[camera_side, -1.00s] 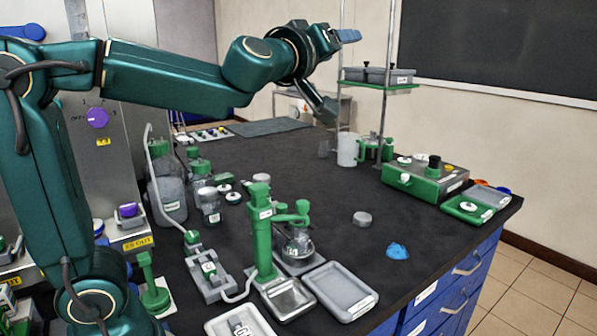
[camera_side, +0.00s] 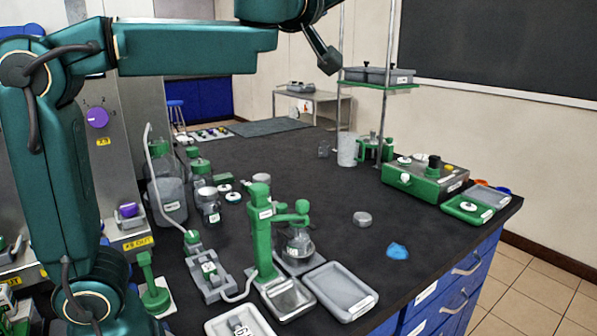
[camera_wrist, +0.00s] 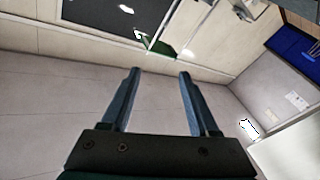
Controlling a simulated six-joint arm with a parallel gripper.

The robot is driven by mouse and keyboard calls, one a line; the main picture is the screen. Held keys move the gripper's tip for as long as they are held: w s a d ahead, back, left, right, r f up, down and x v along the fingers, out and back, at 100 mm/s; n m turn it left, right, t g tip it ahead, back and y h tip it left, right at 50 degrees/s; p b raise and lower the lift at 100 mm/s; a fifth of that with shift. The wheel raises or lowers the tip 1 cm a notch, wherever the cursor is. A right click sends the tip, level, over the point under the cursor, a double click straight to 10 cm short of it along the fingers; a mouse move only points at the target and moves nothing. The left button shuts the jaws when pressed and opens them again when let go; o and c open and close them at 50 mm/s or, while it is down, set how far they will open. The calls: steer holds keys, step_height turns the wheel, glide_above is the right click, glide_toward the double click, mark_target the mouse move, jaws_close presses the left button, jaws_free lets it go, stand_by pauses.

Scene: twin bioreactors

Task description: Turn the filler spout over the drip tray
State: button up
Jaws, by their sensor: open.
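The filler is a green column (camera_side: 262,235) at the near middle of the bench. Its green spout arm (camera_side: 292,214) points right, with its end above a small glass flask (camera_side: 299,246) on a grey stand. A shallow metal tray (camera_side: 288,300), which looks like the drip tray, sits at the column's foot, nearer the camera. The spout end is not over it. My gripper (camera_wrist: 159,72) is open and empty in the wrist view, facing wall and ceiling.
A larger grey tray (camera_side: 341,291) lies right of the metal tray. A grey valve block (camera_side: 208,275) with a hose stands left of the column. Bottles (camera_side: 168,190) stand behind left. A green box (camera_side: 425,179) is at right. The dark bench behind the filler is mostly clear.

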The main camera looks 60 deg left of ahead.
steer(key=a+n+g+y, duration=0.1)
steer(key=g+y, duration=0.1)
steer(key=y, duration=0.1)
steer(key=n+g+y, duration=0.1)
steer(key=g+y, duration=0.3)
steer(key=g, duration=0.3)
glide_above(303, 208)
step_height(303, 208, down, 2)
steer(key=f, duration=3.3)
steer(key=shift+s+d+f, duration=0.15)
steer(key=shift+d+f, duration=0.05)
steer(key=shift+d, duration=0.15)
steer(key=shift+x, duration=2.5)
steer(key=shift+f, duration=0.1)
jaws_close()
